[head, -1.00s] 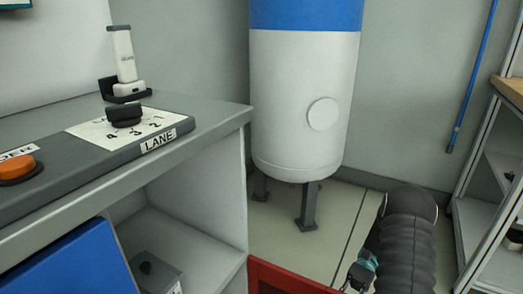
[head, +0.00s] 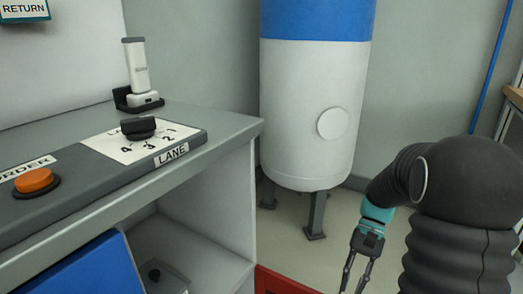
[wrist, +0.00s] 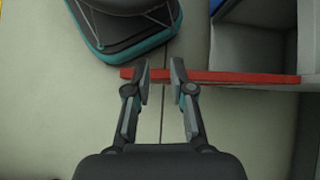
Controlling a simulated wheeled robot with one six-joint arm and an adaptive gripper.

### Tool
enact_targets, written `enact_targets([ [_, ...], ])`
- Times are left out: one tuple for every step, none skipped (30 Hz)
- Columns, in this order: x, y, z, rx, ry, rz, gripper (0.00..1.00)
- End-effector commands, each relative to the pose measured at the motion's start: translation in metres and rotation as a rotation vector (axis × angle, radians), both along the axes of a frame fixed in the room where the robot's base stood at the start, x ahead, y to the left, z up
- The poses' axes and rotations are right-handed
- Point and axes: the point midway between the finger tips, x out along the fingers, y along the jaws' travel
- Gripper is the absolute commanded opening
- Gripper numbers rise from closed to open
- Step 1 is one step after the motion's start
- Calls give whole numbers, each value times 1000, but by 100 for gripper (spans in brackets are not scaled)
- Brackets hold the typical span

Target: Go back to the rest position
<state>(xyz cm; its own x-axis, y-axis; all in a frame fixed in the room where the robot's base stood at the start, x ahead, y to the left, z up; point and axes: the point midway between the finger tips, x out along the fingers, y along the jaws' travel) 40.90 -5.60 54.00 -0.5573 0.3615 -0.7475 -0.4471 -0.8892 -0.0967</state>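My gripper (head: 354,286) hangs at the lower right of the head view, pointing down beside the counter, with its fingertips near the lower edge. The floor and a thin red edge (wrist: 225,77) show beyond the fingertips. My dark arm is folded at the right of the head view.
A counter (head: 235,123) on the left carries a lane dial (head: 138,128), an orange button (head: 34,180) and a white device in a holder (head: 138,72). A white and blue tank (head: 305,115) stands behind. A red panel (head: 280,282) stands low by the counter.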

Motion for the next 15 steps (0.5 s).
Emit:
enact_targets([
  [-5,4,12,-22,-49,18,23],
  [-7,6,17,-34,-78,27,23],
  [-10,9,23,-50,-115,39,23],
  [-13,11,28,-62,-145,49,23],
  [-16,13,33,-74,-172,59,23],
  [-19,15,39,-89,-211,71,23],
  [-22,17,44,-100,-239,81,23],
  [-24,19,48,-112,-268,90,23],
  [-28,22,54,-125,-306,102,23],
  [-31,23,58,-136,-335,112,23],
  [-34,25,62,-147,-364,121,23],
  [-38,27,68,-162,-402,133,23],
  [-41,29,71,-172,-432,143,23],
  [-44,30,75,-181,-461,152,23],
  [-48,32,80,-194,-500,162,23],
])
